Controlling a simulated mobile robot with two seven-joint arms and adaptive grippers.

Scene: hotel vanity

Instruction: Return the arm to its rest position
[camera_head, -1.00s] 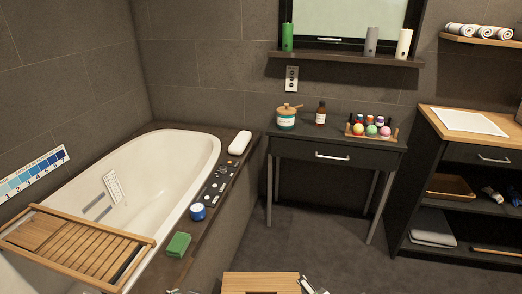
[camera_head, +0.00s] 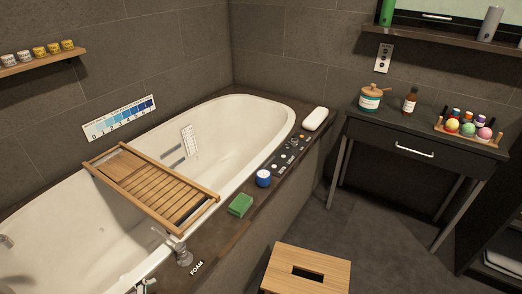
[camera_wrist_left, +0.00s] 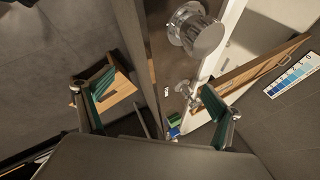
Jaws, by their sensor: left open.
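My left gripper (camera_wrist_left: 158,88) shows in the left wrist view with its two green-padded fingers spread wide apart. Nothing is held between them. Beyond the fingers lie the dark tub ledge with chrome fittings (camera_wrist_left: 195,30) and the wooden stool (camera_wrist_left: 122,92), which shows behind one finger. The head view does not clearly show either gripper; a small metallic piece at its bottom edge is cut off, and I cannot tell what it is. My right gripper is in neither view.
The bathtub (camera_head: 75,215) has a wooden tray (camera_head: 155,187) across it. A green sponge (camera_head: 240,205), blue jar (camera_head: 263,178) and chrome fitting (camera_head: 183,254) stand on the ledge. The wooden stool (camera_head: 318,262) is on the floor. A vanity table (camera_head: 400,145) stands right.

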